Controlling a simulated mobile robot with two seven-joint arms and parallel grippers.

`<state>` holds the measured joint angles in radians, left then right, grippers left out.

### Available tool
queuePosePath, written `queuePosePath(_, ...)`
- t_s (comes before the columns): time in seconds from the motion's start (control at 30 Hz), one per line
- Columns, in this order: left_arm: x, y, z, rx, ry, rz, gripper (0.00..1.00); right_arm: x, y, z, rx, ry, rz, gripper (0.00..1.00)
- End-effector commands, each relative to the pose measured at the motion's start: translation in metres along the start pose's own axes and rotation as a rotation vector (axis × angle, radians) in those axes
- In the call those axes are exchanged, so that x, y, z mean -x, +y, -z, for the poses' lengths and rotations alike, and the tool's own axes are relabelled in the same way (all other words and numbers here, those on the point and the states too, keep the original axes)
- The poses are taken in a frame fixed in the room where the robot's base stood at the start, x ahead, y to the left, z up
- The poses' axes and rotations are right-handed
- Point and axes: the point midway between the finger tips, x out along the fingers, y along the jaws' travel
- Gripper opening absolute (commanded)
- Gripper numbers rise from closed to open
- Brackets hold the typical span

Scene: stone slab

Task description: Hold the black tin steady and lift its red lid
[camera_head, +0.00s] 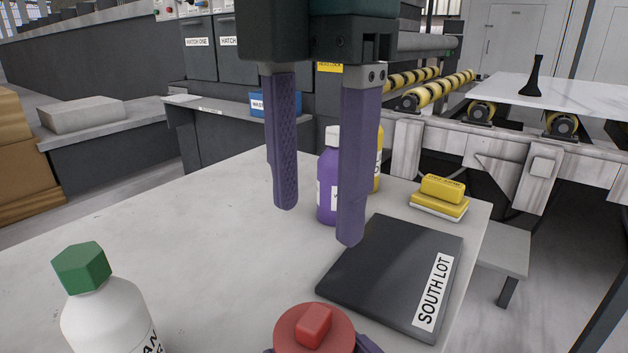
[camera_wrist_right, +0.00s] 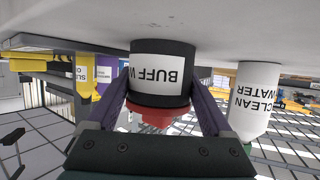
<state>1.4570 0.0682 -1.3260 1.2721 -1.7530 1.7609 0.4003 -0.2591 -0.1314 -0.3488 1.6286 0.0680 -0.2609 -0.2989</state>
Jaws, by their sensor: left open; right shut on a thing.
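The black tin (camera_wrist_right: 160,85) with a white label reading "BUFF W" shows upside down in the right wrist view. Its red lid (camera_head: 312,335) with a raised red knob sits on it and shows at the bottom edge of the head view. My right gripper (camera_wrist_right: 163,82) is shut on the tin, a purple finger on each side. In the head view only bits of these fingers show beside the lid. My left gripper (camera_head: 318,225) is open and empty, fingers pointing down, above the table and farther back than the lid. The tin's body is hidden under the lid in the head view.
A white bottle (camera_head: 105,320) with a green cap stands left of the tin. A dark "SOUTH LOT" slab (camera_head: 395,270) lies to its right. Behind are a purple bottle (camera_head: 327,195) and a yellow block (camera_head: 442,190). The grey table (camera_head: 190,220) is clear at left centre.

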Motion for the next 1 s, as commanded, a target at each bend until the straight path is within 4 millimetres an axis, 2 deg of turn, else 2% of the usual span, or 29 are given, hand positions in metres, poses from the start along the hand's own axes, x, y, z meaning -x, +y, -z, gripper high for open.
queuePosePath(0.13,0.000,0.000,0.001,0.179,0.002,0.001,0.62,0.000,0.000,0.000,0.000,0.000,0.000,0.00)
queuePosePath(0.33,-0.010,0.001,0.001,0.251,0.003,0.001,0.62,0.000,0.000,0.000,0.000,-0.001,0.000,0.00)
queuePosePath(0.8,-0.096,0.000,0.001,0.248,0.004,0.002,0.62,0.000,0.000,0.000,0.000,-0.001,0.000,0.00)
queuePosePath(1.0,-0.117,0.000,0.001,0.247,0.003,0.001,0.62,0.000,0.000,0.000,0.000,-0.001,0.000,0.00)
